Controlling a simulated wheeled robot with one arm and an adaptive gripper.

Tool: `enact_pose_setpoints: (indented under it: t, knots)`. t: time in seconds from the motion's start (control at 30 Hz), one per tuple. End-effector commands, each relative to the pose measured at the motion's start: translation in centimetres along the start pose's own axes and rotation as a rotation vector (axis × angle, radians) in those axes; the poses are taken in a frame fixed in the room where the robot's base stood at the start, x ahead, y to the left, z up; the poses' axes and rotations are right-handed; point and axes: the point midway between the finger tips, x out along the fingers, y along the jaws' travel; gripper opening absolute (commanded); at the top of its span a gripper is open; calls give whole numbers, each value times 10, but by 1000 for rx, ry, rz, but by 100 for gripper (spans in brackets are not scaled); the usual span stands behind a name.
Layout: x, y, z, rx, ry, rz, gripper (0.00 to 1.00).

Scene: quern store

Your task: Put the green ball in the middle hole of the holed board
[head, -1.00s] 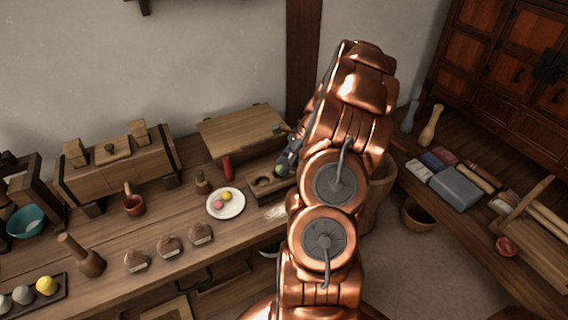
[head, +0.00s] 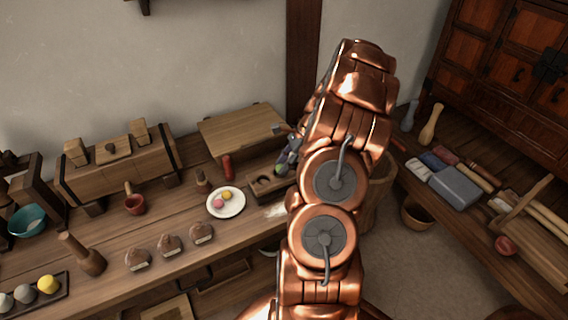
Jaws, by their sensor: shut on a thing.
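The holed board (head: 258,194) is a wooden block on the bench, right of the white plate. One dark, empty-looking hole shows near its left end; its right part is hidden behind my gripper and arm. The green ball (head: 279,169) shows as a small green patch at the tip of my gripper (head: 282,165). My gripper is shut on the ball, over the board near its visible hole. I cannot tell whether the ball touches the board.
A white plate (head: 237,210) with a pink and a yellow ball lies left of the board. A red bottle-like piece (head: 227,167) stands behind the plate. A low wooden table (head: 240,129) stands behind the board. Several brown stamps line the bench front.

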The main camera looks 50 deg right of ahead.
Motion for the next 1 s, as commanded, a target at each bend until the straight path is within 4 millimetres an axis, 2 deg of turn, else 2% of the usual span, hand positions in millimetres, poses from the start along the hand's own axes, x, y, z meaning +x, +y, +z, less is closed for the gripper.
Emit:
enact_pose_setpoints:
  t: [0.17,0.2,0.43,1.0]
  knots:
    - [0,0,0,0,0,0,15]
    - [0,0,0,0,0,0,38]
    - [0,0,0,0,0,0,62]
    - [0,0,0,0,0,0,63]
